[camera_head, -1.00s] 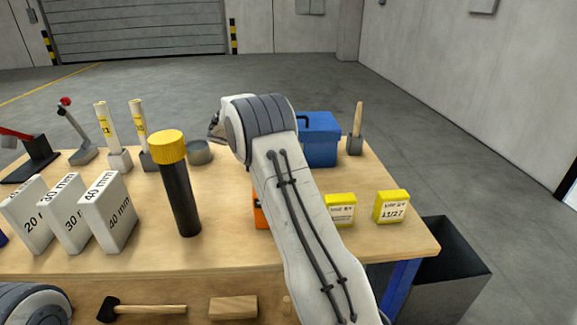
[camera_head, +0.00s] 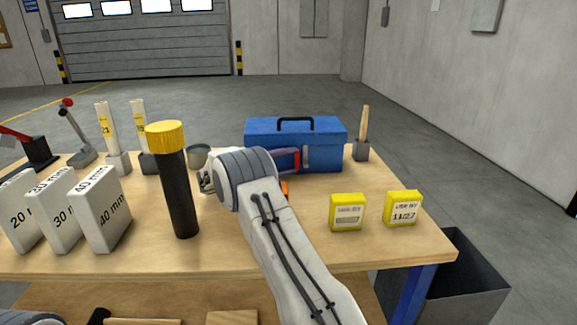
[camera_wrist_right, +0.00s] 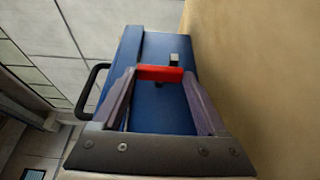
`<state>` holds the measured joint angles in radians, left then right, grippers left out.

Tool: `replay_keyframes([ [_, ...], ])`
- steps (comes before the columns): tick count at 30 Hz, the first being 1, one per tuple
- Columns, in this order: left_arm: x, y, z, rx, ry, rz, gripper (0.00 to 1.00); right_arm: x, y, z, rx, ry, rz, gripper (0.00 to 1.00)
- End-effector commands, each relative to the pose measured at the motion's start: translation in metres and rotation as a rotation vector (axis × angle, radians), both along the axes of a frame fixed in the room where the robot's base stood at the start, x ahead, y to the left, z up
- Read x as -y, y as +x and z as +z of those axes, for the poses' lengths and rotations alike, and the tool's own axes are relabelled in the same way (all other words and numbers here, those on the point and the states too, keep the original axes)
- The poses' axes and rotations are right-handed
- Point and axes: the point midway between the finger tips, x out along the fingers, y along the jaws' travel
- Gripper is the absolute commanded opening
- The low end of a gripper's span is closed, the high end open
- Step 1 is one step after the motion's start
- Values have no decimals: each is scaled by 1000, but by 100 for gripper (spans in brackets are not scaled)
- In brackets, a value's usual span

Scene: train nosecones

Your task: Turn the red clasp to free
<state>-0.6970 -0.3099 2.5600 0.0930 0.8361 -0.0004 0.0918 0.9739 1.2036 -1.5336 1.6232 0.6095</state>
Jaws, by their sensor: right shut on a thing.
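The blue toolbox (camera_head: 262,133) stands at the back of the bench with its dark handle up. It also shows in the right wrist view (camera_wrist_right: 160,115). The red clasp (camera_wrist_right: 160,73) is on the toolbox front and lies crosswise between my right fingertips. My right gripper (camera_wrist_right: 161,76) is shut on the red clasp, one purple-grey finger at each end. In the head view my right arm hides part of the gripper (camera_head: 290,160) at the toolbox front. A second, grey clasp (camera_head: 306,158) sits just right of it. My left gripper is out of view.
A black cylinder with a yellow cap (camera_head: 167,137) stands left of my right arm, beside white marked blocks (camera_head: 103,212). Two yellow boxes (camera_head: 348,212) (camera_head: 403,208) stand at the front right. A wooden-handled tool (camera_head: 364,130) stands right of the toolbox.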

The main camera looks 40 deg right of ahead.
Motion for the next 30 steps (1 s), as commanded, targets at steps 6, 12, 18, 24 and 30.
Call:
replay_keyframes([
  [6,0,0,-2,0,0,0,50,1,-2,-1,-12,-14,-6,19],
  [12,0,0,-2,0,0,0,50,1,-2,-1,-13,-14,-7,19],
  [18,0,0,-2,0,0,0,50,1,-2,-1,-12,-13,-7,100],
  [24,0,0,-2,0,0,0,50,0,-1,-1,-11,-13,-3,100],
  [30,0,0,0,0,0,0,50,0,-1,17,-7,-14,-3,100],
])
